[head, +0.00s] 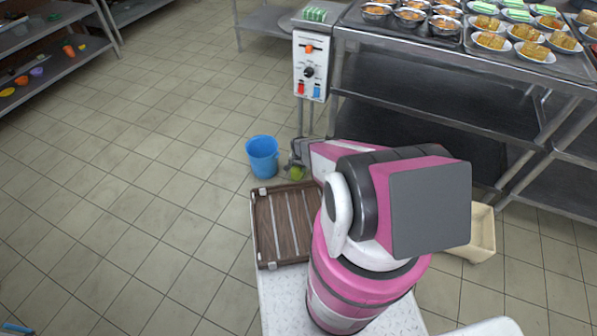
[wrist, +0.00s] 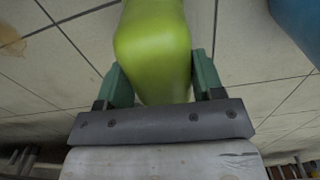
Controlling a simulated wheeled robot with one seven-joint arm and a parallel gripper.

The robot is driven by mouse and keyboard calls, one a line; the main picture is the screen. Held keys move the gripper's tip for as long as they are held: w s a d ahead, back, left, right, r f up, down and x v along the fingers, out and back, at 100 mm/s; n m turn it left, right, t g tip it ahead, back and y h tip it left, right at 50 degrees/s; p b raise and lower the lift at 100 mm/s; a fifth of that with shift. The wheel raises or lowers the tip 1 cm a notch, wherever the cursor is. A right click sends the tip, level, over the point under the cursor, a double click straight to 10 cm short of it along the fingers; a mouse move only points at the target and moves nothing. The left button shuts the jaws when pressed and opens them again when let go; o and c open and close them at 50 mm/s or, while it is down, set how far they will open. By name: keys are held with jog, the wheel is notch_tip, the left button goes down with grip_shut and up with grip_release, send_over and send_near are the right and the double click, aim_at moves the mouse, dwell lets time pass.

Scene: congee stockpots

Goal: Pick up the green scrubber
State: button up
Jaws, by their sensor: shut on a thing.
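The green scrubber (head: 297,173) shows in the head view as a small yellow-green shape under the end of my arm. In the wrist view the scrubber (wrist: 153,48) is large, smooth and yellow-green, running out past the top edge. My gripper (wrist: 158,80) has its two green fingers against the scrubber's left and right sides and is shut on it. In the head view my gripper (head: 297,160) is beside the blue bucket, to its right, and its fingers are too small to make out. The scrubber's far end is out of the wrist view.
A blue bucket (head: 262,157) stands on the tiled floor just left of my gripper. A brown slatted tray (head: 262,228) lies nearer me. A steel counter (head: 440,68) with bowls and plates stands at the upper right, with a control box (head: 309,66) at its left end.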

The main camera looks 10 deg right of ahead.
jog(key=shift+r, duration=0.1)
jog(key=shift+r, duration=0.65)
notch_tip(320, 180, up, 3)
jog(key=shift+f, duration=0.2)
jog(key=s+a+r, duration=0.6)
jog(key=a+r, duration=0.1)
jog(key=a, duration=0.3)
